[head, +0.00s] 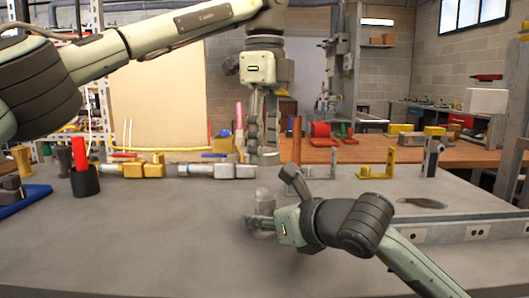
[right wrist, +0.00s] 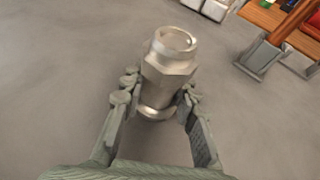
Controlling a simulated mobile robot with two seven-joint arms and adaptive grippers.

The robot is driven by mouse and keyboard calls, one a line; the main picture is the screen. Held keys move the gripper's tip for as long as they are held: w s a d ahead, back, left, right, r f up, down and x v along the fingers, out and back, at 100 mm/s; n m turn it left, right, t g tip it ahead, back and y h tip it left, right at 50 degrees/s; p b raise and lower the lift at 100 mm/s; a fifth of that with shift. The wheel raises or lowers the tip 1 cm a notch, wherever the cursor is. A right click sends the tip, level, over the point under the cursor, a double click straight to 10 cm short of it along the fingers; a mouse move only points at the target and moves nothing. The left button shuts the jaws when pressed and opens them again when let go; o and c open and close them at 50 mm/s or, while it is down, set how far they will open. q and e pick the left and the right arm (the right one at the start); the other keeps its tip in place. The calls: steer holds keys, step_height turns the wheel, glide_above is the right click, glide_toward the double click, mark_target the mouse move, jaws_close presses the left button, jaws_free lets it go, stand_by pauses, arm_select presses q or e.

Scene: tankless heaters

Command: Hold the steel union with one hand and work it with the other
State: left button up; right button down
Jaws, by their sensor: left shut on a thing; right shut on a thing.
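The steel union (right wrist: 167,72) stands upright between the fingers of my right gripper (right wrist: 152,100), its round open end up and its hex body below. In the head view the union (head: 264,198) looks like a grey cylinder over the bench. My right gripper (head: 259,222) is shut on its lower part. My left gripper (head: 265,157) points straight down, above and apart from the union in the picture. Its fingers are close together on a small grey piece, which they mostly hide. No left finger shows in the right wrist view.
A brass fitting (head: 145,169) and a silver fitting (head: 225,171) lie on the grey bench (head: 130,240), behind and left. A dark cup (head: 85,182) holds a red-handled tool. Yellow brackets (head: 378,168) stand at the right rear. The front left of the bench is clear.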

steer(key=c, duration=1.1)
jaws_free()
steer(key=shift+f, duration=0.6)
steer(key=shift+c, duration=0.2)
steer(key=shift+o, duration=0.2)
steer(key=shift+r, duration=0.1)
steer(key=shift+r, duration=0.25)
